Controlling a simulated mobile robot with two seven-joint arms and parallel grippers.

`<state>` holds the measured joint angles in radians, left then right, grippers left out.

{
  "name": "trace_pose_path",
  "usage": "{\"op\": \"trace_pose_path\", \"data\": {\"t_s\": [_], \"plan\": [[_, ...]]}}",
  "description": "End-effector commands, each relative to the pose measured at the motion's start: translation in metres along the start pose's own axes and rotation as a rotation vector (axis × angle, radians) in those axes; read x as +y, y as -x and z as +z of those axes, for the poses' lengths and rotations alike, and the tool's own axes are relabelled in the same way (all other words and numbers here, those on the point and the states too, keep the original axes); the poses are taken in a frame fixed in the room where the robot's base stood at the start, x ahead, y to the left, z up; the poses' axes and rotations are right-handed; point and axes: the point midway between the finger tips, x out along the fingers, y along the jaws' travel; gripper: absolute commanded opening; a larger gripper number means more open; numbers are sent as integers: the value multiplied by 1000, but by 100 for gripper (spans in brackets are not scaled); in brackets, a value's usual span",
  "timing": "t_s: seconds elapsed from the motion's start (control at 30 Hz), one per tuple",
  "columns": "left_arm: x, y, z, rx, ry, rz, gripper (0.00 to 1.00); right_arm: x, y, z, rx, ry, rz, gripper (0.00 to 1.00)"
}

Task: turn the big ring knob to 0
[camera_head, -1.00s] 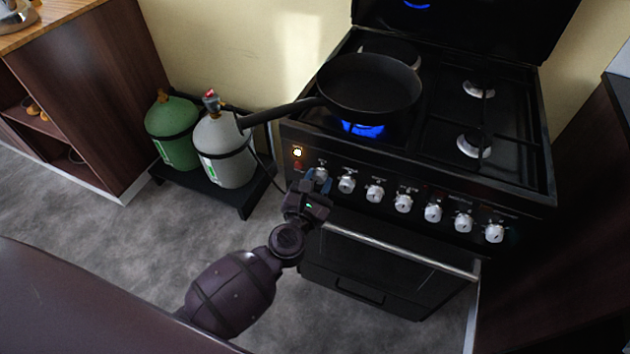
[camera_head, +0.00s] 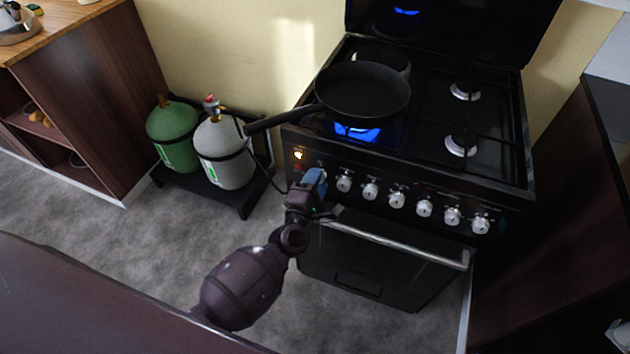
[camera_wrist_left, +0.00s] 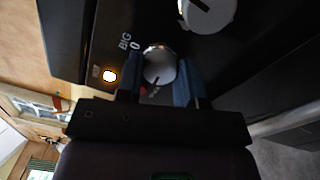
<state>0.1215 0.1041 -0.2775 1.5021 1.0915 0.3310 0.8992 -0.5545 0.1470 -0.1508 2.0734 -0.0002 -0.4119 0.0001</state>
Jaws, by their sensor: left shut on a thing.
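The big ring knob (camera_wrist_left: 158,66) is a round silver knob at the left end of the stove's front panel, with "BIG" and "0" printed beside it in the left wrist view. My left gripper (camera_head: 314,180) is at this knob; in the left wrist view its two blue fingers (camera_wrist_left: 160,82) are on either side of it, shut on it. In the head view the gripper hides the knob. A blue flame (camera_head: 357,132) burns under the black pan (camera_head: 362,92) on the front left burner. My right gripper is not in view.
Several other silver knobs (camera_head: 397,200) run to the right along the panel. The oven handle (camera_head: 395,243) is just below. The pan's handle (camera_head: 285,119) sticks out left above the panel. Green (camera_head: 173,134) and grey (camera_head: 224,154) gas bottles stand left of the stove.

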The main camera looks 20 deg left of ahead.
Motion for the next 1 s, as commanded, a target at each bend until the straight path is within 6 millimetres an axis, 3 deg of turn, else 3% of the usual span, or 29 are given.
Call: {"op": "trace_pose_path", "data": {"t_s": [0.3, 0.57, 1.0], "plan": [[3, -1, 1, -14, -298, 0, 11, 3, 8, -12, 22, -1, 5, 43], [3, -1, 1, -24, -545, -2, 11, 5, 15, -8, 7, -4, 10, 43], [3, -1, 1, -41, -962, -6, 11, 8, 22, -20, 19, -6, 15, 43]]}}
